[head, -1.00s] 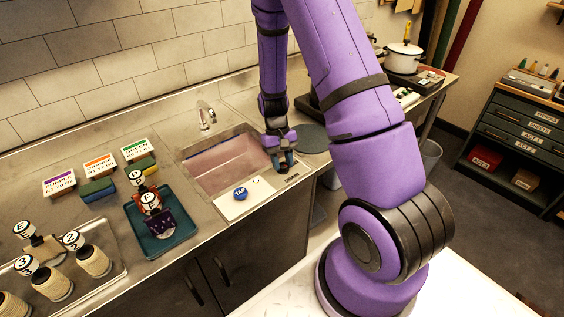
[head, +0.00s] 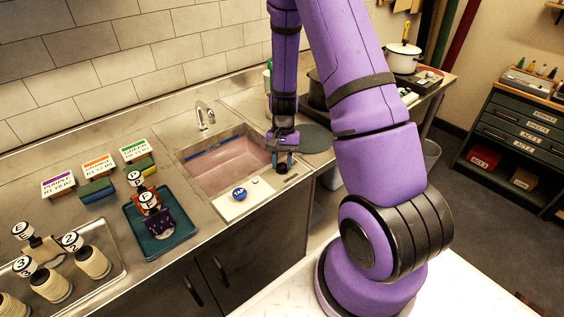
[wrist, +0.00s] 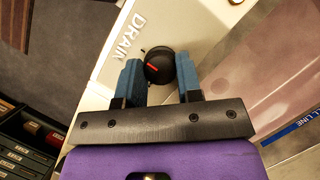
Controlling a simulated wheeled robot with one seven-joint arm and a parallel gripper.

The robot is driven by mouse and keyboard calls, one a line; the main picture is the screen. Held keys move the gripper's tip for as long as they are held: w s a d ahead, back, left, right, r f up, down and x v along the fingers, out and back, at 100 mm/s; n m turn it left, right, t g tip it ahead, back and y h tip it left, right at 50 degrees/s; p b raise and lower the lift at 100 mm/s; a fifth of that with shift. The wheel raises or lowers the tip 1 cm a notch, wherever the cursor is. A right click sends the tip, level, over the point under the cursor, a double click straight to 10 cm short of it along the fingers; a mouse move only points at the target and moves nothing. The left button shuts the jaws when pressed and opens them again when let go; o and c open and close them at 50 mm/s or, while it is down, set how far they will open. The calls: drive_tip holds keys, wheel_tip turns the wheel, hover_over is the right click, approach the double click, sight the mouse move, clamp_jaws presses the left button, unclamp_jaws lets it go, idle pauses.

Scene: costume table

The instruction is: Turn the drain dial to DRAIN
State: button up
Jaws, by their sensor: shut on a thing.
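The drain dial (wrist: 158,62) is a black round knob with a short red mark, beside the white DRAIN lettering (wrist: 131,37) on a pale panel. In the wrist view the red mark lies slantwise across the knob, pointing roughly toward the lettering's side. My gripper (wrist: 158,75) has its two blue fingers on either side of the dial and is shut on it. In the head view my gripper (head: 283,165) is at the front right corner of the sink (head: 222,168) and hides most of the dial. The sink looks pinkish inside.
A blue TAP knob (head: 240,194) is on the same panel, left of my gripper. A faucet (head: 205,115) stands behind the sink. A teal tray (head: 165,238) with a dark purple item is to the left. A round grey disc (head: 313,138) lies right of the sink.

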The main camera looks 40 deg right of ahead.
drive_tip(key=o, duration=0.9)
drive_tip(key=shift+o, duration=0.2)
drive_tip(key=v, duration=1.1)
drive_tip(key=shift+f, duration=0.1)
